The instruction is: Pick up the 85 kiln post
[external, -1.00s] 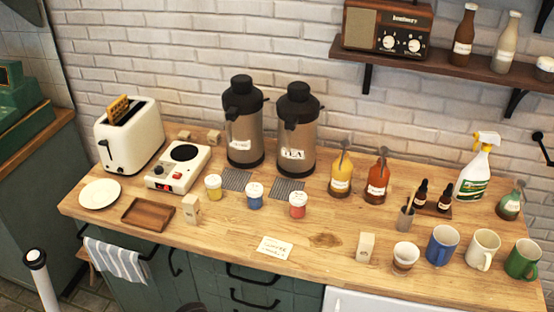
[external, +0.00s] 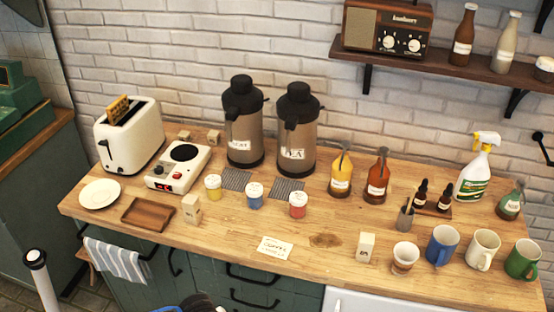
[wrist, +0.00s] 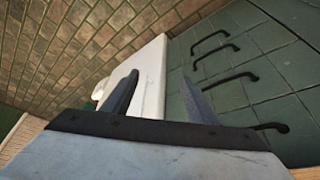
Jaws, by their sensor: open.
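A small pale block-shaped post (external: 365,247), whose label looks like 85, stands upright near the front edge of the counter, left of a white-and-brown cup. A similar pale post (external: 191,209) stands right of the wooden tray; its label is too small to read. My gripper (wrist: 158,95) shows in the wrist view with its two fingers apart and nothing between them. It faces the cabinet fronts and a white panel, and no post shows there. The gripper cannot be made out in the external view.
The wooden counter (external: 225,232) holds paint jars, a paper card (external: 275,247), a brush holder (external: 405,218), the cup (external: 404,258) and a blue mug (external: 442,245) near the 85 post. Two small blocks lie by the toaster (external: 130,135). Cabinet handles (wrist: 230,78) stick out below.

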